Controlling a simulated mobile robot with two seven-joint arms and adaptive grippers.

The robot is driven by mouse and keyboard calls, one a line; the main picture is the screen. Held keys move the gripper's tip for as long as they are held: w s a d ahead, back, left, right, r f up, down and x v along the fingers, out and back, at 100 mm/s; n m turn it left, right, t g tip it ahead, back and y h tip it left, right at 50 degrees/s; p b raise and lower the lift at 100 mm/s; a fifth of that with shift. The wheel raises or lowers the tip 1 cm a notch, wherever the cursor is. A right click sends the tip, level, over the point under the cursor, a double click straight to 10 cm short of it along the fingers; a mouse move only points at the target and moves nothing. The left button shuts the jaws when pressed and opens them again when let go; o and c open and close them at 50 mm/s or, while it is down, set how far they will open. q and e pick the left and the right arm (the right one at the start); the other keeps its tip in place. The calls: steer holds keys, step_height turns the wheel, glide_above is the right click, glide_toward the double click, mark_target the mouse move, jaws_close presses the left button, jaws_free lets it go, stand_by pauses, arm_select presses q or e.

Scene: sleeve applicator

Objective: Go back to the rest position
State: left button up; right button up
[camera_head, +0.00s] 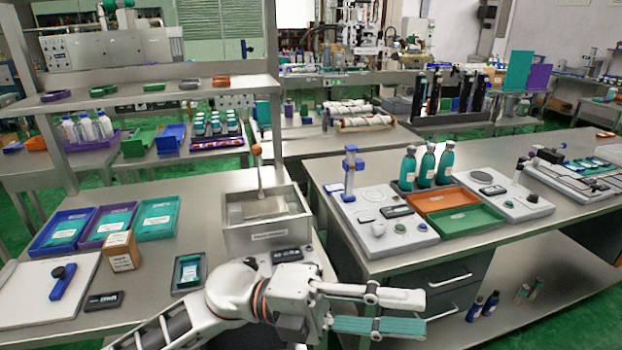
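My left arm comes in along the bottom of the head view and reaches to the right. My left gripper (422,313) points right, in front of the right-hand bench. Its two fingers, one pale and one with a teal ribbed face, are apart with a gap between them. I see nothing held in the gap. My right gripper is not in view.
The left bench (205,215) carries a steel bin (265,236), a small carton (121,251) and a dark tray (188,273) close to my arm. The right bench (470,235) holds teal bottles, an orange tray (443,201) and a green tray (466,220).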

arm_select(q)
steer(key=w+a+f+n+t+h, duration=0.1)
steer(key=w+a+f+n+t, duration=0.15)
steer(key=w+n+t, duration=0.4)
steer(key=w+a+f+n+t+h, duration=0.15)
steer(key=w+a+n+t, duration=0.25)
steer(key=n+t, duration=0.6)
steer(key=w+a+f+n+t+y, duration=0.4)
steer(key=a+f+n+t+y, duration=0.25)
steer(key=f+n, duration=0.2)
steer(key=s+a+f+n+g+y, duration=0.15)
steer(key=a+f+n+y, duration=0.3)
steer(key=f, duration=0.55)
steer(key=s+a+f+n+y, duration=0.3)
steer(key=a+f+y, duration=0.25)
steer(key=f, duration=0.35)
steer(key=s+a+f+n+g+y, duration=0.2)
steer(key=s+a+f+g+y, duration=0.1)
steer(key=s+a+f, duration=0.5)
steer(key=s+f+g, duration=0.1)
steer(key=s+f, duration=0.2)
steer(key=f, duration=0.2)
steer(key=shift+s+a+f+n, duration=0.15)
steer(key=shift+s+f+n, duration=0.1)
steer(key=shift+f+n, duration=0.15)
steer(key=shift+g, duration=0.25)
